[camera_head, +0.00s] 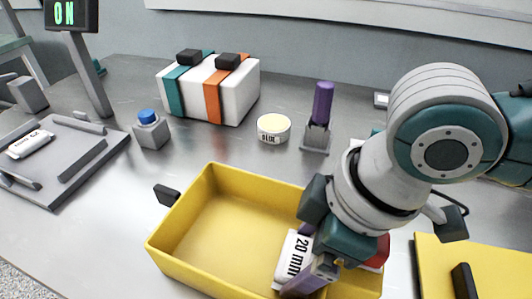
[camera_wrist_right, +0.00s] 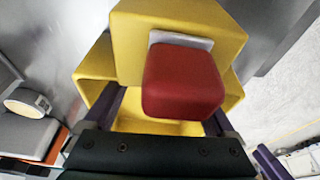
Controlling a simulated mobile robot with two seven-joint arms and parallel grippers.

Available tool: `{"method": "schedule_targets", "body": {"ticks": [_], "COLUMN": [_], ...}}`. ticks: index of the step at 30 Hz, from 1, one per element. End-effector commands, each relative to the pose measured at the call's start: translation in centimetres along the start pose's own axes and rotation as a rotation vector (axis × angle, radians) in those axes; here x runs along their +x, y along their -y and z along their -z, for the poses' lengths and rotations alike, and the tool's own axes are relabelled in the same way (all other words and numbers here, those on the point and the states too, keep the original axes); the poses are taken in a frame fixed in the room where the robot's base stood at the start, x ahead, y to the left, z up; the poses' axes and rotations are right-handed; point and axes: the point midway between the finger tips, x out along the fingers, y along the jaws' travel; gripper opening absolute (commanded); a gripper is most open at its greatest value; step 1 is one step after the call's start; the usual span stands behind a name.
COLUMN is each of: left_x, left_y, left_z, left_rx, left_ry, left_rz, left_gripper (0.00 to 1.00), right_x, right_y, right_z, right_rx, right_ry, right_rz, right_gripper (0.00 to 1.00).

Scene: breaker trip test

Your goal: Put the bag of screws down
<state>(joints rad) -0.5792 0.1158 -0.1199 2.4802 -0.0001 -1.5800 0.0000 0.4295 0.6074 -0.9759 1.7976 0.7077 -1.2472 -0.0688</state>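The bag of screws is a white packet marked "20 mm" (camera_head: 293,258) with a red end (camera_head: 379,253). It is low in the right part of the yellow bin (camera_head: 168,228). My right gripper (camera_head: 312,258) reaches down into the bin, its purple fingers on either side of the bag. In the right wrist view the red end (camera_wrist_right: 184,82) shows large, with a gap between it and the left finger. The right finger (camera_wrist_right: 166,112) is partly covered by the red end, so contact there is hidden. My left gripper is not in view.
A blue-buttoned block (camera_head: 152,132), a round tin (camera_head: 273,129) and a purple-handled tool in a stand (camera_head: 321,105) stand behind the bin. A striped white box (camera_head: 238,95) is further back. A grey tray (camera_head: 60,185) lies left; a yellow panel (camera_head: 495,262) lies right.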

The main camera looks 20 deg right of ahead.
Motion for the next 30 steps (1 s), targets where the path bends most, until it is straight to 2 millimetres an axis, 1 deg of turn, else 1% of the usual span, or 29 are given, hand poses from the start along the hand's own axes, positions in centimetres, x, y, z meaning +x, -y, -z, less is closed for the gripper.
{"method": "schedule_targets", "body": {"ticks": [1, 2, 8, 11, 14, 17, 21, 24, 27, 30], "left_x": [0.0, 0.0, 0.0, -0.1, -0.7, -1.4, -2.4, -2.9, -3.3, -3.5], "left_y": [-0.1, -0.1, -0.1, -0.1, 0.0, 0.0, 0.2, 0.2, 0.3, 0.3], "left_z": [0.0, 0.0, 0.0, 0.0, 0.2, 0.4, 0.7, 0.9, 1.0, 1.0], "left_rx": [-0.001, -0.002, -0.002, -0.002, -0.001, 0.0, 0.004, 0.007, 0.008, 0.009], "left_ry": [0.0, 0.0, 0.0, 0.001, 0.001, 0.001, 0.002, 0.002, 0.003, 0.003], "left_rz": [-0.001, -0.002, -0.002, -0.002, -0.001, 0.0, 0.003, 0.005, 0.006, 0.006], "left_gripper": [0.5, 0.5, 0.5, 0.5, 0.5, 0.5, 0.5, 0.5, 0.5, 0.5], "right_x": [0.0, 0.0, 0.0, -0.4, -1.7, -3.9, -7.2, -9.3, -10.8, -11.8], "right_y": [0.0, 0.0, 0.0, 0.0, -0.1, -0.1, -0.1, -0.1, -0.1, 0.0], "right_z": [0.0, 0.0, 0.0, 0.1, 0.2, 0.2, 0.2, 0.2, 0.2, 0.2], "right_rx": [0.0, 0.0, 0.0, -0.001, 0.0, -0.002, -0.002, -0.001, 0.0, 0.001], "right_ry": [0.0, 0.0, 0.0, 0.0, 0.0, -0.001, -0.001, -0.001, 0.0, 0.0], "right_rz": [0.0, 0.0, 0.0, -0.001, -0.002, -0.002, -0.003, -0.003, -0.001, 0.0], "right_gripper": [0.97, 1.0, 1.0, 1.0, 1.0, 1.0, 1.0, 1.0, 1.0, 1.0]}}
